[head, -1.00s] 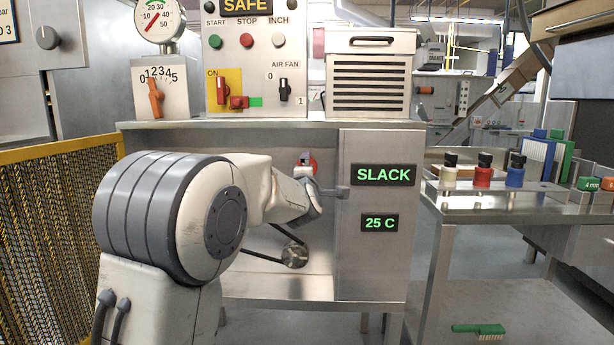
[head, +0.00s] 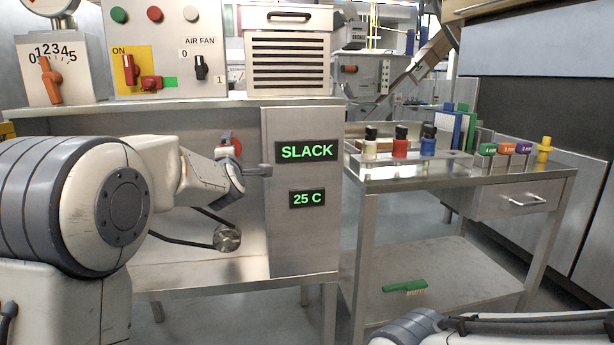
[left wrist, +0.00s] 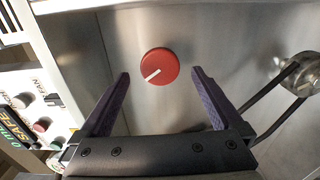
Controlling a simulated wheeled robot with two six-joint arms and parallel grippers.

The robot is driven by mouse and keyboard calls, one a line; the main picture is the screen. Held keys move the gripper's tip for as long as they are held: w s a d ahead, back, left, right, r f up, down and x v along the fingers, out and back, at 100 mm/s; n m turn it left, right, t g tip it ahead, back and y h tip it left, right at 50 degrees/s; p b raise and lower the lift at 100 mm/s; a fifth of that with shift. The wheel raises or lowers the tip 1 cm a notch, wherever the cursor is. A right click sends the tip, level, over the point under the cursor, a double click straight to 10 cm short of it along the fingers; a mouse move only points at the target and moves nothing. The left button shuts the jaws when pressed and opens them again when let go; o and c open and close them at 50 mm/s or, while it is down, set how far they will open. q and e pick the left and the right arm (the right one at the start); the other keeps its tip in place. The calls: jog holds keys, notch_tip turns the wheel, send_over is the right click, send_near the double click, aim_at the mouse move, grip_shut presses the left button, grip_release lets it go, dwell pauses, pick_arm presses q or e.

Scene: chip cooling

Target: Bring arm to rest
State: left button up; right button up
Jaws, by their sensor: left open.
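My left arm reaches in from the left of the head view to the front of a steel machine (head: 300,240). A red round knob (left wrist: 160,66) with a white mark sits on the steel panel. The knob also shows, partly covered, behind my left wrist in the head view (head: 236,143). In the left wrist view my left gripper (left wrist: 160,73) is open, with its two dark fingers apart on either side of the knob and nothing held. In the head view its fingers are mostly hidden. Part of my right arm shows at the bottom right; its gripper is out of view.
The machine displays SLACK (head: 307,151) and 25 C (head: 307,198). A belt and metal pulley (head: 227,238) are below my left wrist. A steel side table (head: 400,181) on the right holds bottles and coloured tags, with a green brush (head: 404,287) on its lower shelf.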

pick_arm(q)
jog(key=p+x, duration=0.1)
jog(key=x, duration=0.9)
jog(key=shift+s+p, duration=0.15)
jog(key=shift+p, duration=0.15)
jog(key=shift+f, duration=0.1)
